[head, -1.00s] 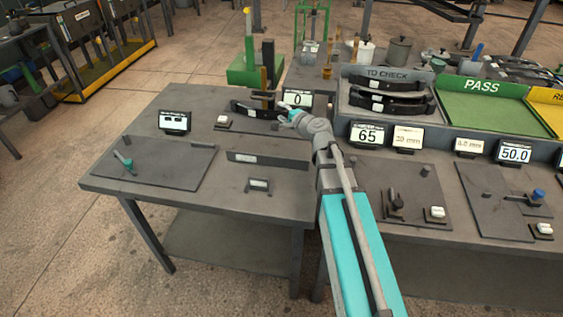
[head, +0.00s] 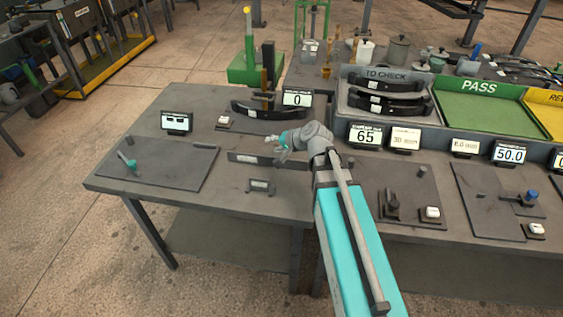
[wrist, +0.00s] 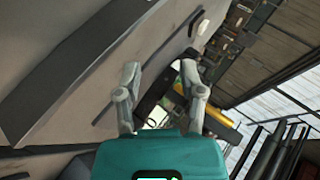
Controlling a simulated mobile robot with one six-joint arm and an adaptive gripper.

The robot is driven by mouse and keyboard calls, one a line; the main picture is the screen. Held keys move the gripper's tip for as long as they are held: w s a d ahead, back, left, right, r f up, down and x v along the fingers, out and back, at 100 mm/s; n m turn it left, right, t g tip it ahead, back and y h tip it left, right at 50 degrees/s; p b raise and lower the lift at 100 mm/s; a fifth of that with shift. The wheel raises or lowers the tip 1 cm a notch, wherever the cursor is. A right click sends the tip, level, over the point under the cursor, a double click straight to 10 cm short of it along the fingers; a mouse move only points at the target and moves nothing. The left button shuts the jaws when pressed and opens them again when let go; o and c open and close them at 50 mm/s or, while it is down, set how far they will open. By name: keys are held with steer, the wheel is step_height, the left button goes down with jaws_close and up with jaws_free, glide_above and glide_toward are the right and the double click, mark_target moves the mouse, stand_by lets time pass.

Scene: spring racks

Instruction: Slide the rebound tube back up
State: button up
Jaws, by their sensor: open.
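A dark upright post with a brown-orange tube (head: 264,80) beside it stands behind a black leaf spring (head: 270,111) at the back of the left table; it appears to be the rebound tester. A small display (head: 297,97) reading 0 stands to its right. My gripper (head: 271,146) is open and empty, in front of the leaf spring and apart from the tube, above the table. The wrist view shows its two grey fingers (wrist: 160,78) spread with nothing between them. The tube cannot be made out in the wrist view.
A plate with a teal-handled lever (head: 128,163) is at left. The TO CHECK rack (head: 388,75), holding black springs, and green PASS tray (head: 484,108) are right. The left table's front is mostly clear.

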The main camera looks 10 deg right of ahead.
steer(key=s+n+g, duration=0.1)
steer(key=s, duration=0.1)
steer(key=s+f+n+g+h+p, duration=0.1)
steer(key=s+f+n+g+h, duration=0.1)
steer(key=s, duration=0.1)
steer(key=shift+s+d+f+p, duration=0.1)
steer(key=shift+s+d+p, duration=0.2)
steer(key=shift+s+d, duration=0.1)
steer(key=shift+s+d+f+g, duration=0.2)
steer(key=shift+s+f+g, duration=0.05)
steer(key=shift+s+g, duration=0.2)
